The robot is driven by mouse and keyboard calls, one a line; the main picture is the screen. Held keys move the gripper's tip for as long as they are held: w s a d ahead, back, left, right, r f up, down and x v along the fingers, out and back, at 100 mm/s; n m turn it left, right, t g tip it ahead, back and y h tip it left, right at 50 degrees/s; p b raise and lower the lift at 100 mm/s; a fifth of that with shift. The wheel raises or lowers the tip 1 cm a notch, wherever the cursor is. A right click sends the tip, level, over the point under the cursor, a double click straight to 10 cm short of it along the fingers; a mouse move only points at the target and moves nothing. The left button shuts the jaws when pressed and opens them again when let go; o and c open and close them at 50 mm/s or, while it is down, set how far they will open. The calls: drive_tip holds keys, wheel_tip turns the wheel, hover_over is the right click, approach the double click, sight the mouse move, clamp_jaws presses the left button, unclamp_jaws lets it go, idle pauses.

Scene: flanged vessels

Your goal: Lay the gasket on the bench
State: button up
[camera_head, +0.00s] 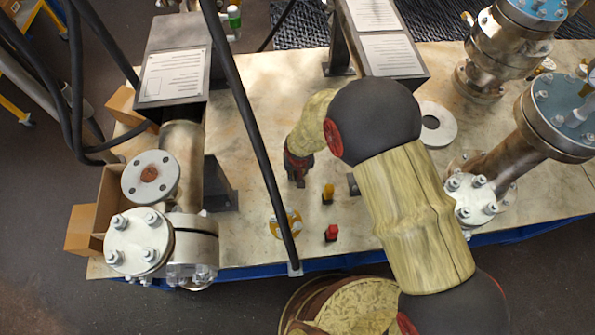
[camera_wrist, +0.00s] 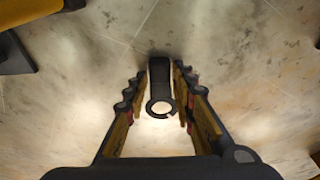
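The gasket is hard to single out. A yellow-orange ring (camera_head: 288,223) lies flat near the front edge of the bench (camera_head: 250,120), partly behind a black cable. A larger pale flat ring (camera_head: 434,124) lies further right, partly behind my arm. My gripper (camera_head: 298,180) points down over the middle of the bench, and its tips look close to the top. In the wrist view my gripper (camera_wrist: 159,75) has its fingers apart on both sides of a dark bar with a ringed end (camera_wrist: 160,75). I cannot tell whether they touch it.
A yellow peg (camera_head: 328,192) and a red piece (camera_head: 332,233) stand right of the gripper. A flanged pipe assembly (camera_head: 140,245) is at the left, and flanged vessels (camera_head: 560,110) are at the right. Placarded blocks (camera_head: 175,70) stand at the back. The bench left of the gripper has clear room.

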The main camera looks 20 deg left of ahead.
drive_tip(key=shift+o, duration=1.3)
drive_tip(key=shift+r, duration=0.1)
wheel_tip(320, 180, up, 12)
drive_tip(key=s+d+p, duration=0.1)
drive_tip(key=s+p, duration=0.1)
drive_tip(key=p, duration=0.3)
drive_tip(key=shift+d, duration=0.1)
